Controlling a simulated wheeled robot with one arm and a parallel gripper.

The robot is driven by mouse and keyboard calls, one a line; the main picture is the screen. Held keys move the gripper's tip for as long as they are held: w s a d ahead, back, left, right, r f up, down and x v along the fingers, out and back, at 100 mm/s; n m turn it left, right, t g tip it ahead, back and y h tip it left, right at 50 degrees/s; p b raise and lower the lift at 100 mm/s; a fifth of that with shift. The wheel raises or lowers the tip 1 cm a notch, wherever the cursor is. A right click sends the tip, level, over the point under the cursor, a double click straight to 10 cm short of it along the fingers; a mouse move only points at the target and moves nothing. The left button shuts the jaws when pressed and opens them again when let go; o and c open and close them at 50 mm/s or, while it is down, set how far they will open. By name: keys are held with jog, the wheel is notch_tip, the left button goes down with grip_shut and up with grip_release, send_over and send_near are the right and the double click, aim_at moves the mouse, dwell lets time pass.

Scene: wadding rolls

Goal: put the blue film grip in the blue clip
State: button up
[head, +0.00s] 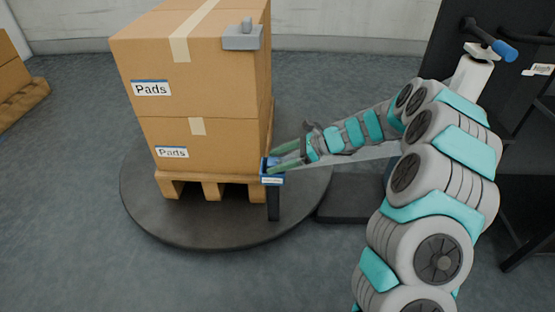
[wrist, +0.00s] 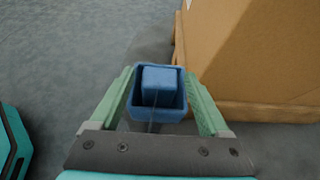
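The blue clip (head: 266,178) is on top of a short dark post beside the pallet in the head view. In the wrist view the clip (wrist: 181,103) looks like an open blue box, and the blue film grip (wrist: 158,80) sits inside its rim. My gripper (head: 284,158) is at the clip with its green fingers spread. In the wrist view the fingers of my gripper (wrist: 158,72) stand on either side of the clip, apart from the grip. The grip's underside is hidden.
Two stacked cartons (head: 190,90) labelled "Pads" stand on a wooden pallet (head: 211,187) over a round dark turntable (head: 205,230). A dark machine with a blue-ended handle (head: 505,50) stands at the right. Floor at the front left is clear.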

jog(key=shift+r, duration=0.15)
jog(key=p+v, duration=0.1)
jog(key=v, duration=0.7)
jog(key=s+a+r+n+g+h, duration=0.25)
jog(key=s+n, duration=0.25)
jog(key=s, duration=0.5)
jog(key=s+a+r+n+g+h, duration=0.15)
jog(key=s+r+n, duration=0.3)
jog(key=s, duration=0.55)
jog(key=shift+s+d+f+n+t+h, duration=0.15)
jog(key=shift+s+d+n+t+h, duration=0.15)
jog(key=shift+s+d+n+h, duration=2.4)
jog(key=shift+s+d+f+n+t+h, duration=0.25)
jog(key=shift+s+d, duration=1.5)
jog(key=shift+s, duration=2.6)
jog(key=shift+s+d+f+n+t+h, duration=0.1)
jog(key=shift+s+d+n+t+h, duration=0.25)
jog(key=shift+s+d+n+h, duration=1.8)
jog(key=s+m+y, duration=0.1)
jog(key=s+y, duration=0.1)
jog(key=s, duration=0.1)
